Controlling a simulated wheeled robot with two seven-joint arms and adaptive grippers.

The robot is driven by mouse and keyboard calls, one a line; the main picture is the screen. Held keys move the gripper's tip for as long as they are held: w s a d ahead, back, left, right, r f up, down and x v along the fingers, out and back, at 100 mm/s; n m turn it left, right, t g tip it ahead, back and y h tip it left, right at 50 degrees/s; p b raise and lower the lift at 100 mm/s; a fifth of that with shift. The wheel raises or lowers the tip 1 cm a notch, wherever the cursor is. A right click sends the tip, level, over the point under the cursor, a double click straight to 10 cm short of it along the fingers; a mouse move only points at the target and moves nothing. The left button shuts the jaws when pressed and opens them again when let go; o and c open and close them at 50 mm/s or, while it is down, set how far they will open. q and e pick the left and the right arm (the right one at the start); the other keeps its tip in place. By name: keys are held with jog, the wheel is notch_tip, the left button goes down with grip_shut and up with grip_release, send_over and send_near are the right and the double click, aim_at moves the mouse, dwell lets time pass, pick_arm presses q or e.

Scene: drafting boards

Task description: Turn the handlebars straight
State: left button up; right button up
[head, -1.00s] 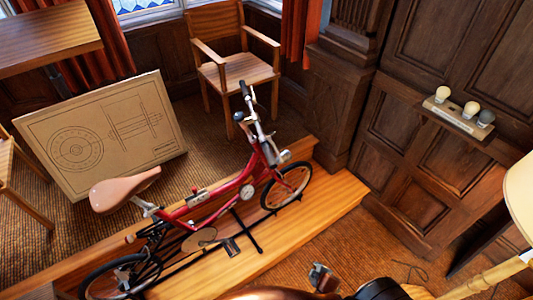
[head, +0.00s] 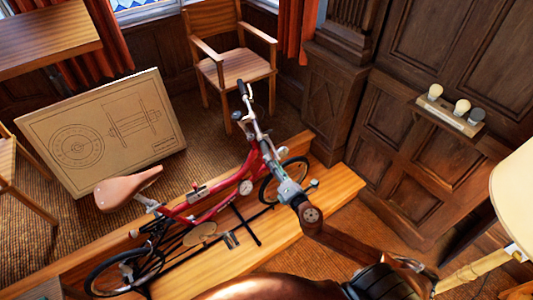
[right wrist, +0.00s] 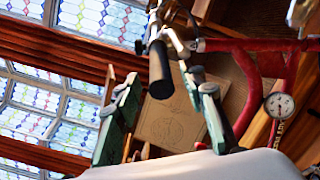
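A red bicycle (head: 215,200) with a tan saddle stands on a low wooden platform, front end to the right. Its handlebars (head: 250,112) slant from a black grip at the upper left down towards my right gripper (head: 274,165), which hides their near end in the head view. The front wheel (head: 265,190) is partly behind the gripper. In the right wrist view, a black handlebar grip (right wrist: 160,70) lies in line with the gap between my two spread fingers (right wrist: 163,108). The right gripper is open; I cannot tell whether it touches the bar. My left gripper is not in view.
A wooden armchair (head: 235,62) stands behind the handlebars. A drawing board (head: 150,125) leans behind the bicycle. A wall shelf with bulbs (head: 450,117) is at right, and a lampshade (head: 515,195) is at the right edge. The platform's right end (head: 340,185) is bare.

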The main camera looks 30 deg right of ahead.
jog(key=w, duration=0.5)
jog(key=shift+w+d+p, duration=0.2)
jog(key=shift+w+p, duration=0.15)
jog(key=shift+p, duration=0.05)
jog(key=shift+c, duration=0.2)
grip_shut()
